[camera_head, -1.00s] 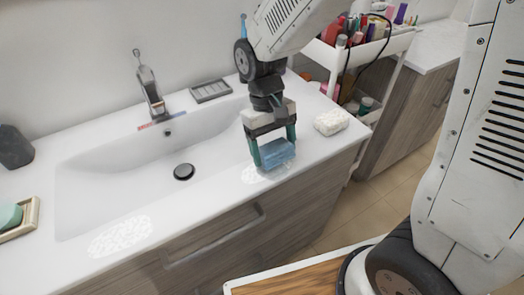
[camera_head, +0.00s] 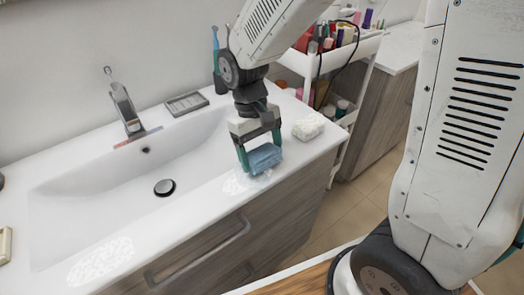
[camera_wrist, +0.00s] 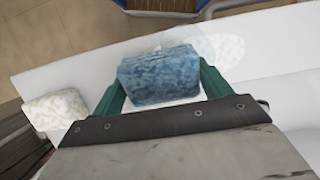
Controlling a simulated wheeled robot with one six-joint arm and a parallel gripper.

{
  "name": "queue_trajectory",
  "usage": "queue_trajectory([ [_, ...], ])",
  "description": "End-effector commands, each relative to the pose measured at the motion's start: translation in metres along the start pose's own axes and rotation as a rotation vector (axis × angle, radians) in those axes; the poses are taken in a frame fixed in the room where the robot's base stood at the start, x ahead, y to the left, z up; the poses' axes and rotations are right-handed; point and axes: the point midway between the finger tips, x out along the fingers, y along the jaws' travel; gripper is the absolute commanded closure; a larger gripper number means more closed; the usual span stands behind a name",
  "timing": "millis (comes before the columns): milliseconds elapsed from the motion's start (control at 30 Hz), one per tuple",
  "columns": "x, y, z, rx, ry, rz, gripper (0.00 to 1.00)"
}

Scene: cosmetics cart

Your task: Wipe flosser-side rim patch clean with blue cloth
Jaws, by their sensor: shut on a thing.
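My gripper (camera_head: 259,156) is shut on the blue cloth (camera_head: 264,158), a folded, mottled block, at the sink's right front rim. In the wrist view the cloth (camera_wrist: 160,75) sits between the teal fingers. A pale speckled patch (camera_head: 235,183) lies on the rim just left of the cloth; it also shows in the wrist view (camera_wrist: 226,48), beside and partly behind the cloth. I cannot tell whether the cloth touches the rim. A second speckled patch (camera_head: 100,261) lies on the left front rim. A slim teal upright object (camera_head: 216,45), possibly the flosser, stands behind my arm.
A white textured block (camera_head: 308,127) sits on the counter right of my gripper and shows in the wrist view (camera_wrist: 55,109). The faucet (camera_head: 125,108), a grey soap tray (camera_head: 186,103) and the basin drain (camera_head: 164,187) are left. A loaded white cart (camera_head: 342,58) stands beyond the counter's right end.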

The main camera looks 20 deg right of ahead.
Motion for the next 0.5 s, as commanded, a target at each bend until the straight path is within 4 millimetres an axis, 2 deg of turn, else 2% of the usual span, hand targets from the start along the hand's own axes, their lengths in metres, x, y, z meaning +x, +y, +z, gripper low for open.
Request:
queue_trajectory([
  [500,0.0063,0.0,-0.0022,0.0,0.0,0.0,0.41],
])
